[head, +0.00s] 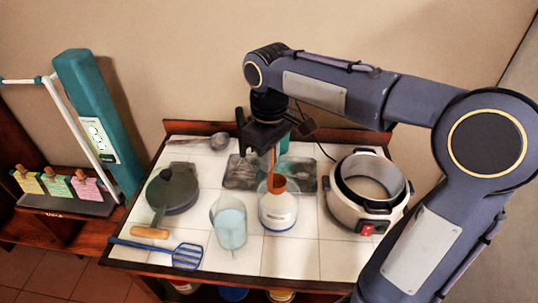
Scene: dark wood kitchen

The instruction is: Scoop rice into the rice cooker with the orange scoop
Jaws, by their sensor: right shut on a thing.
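My right gripper (272,148) points down over the middle of the tiled counter and is shut on the upright handle of the orange scoop (278,184). The scoop's bowl is at the mouth of a clear container (278,222) with white contents, which look like rice. I cannot tell whether the scoop touches the rice or holds any. The rice cooker (342,212), white with a dark rim and a red switch at its front, stands open to the right of the container. Its pot looks empty of anything I can make out. My left gripper is not in view.
A clear pitcher (230,226) with pale blue liquid stands left of the container. A dark round pan (172,192), a blue slotted spatula (186,256) and a metal ladle (218,142) lie farther left. A dark tray (242,172) lies behind. The front right tiles are clear.

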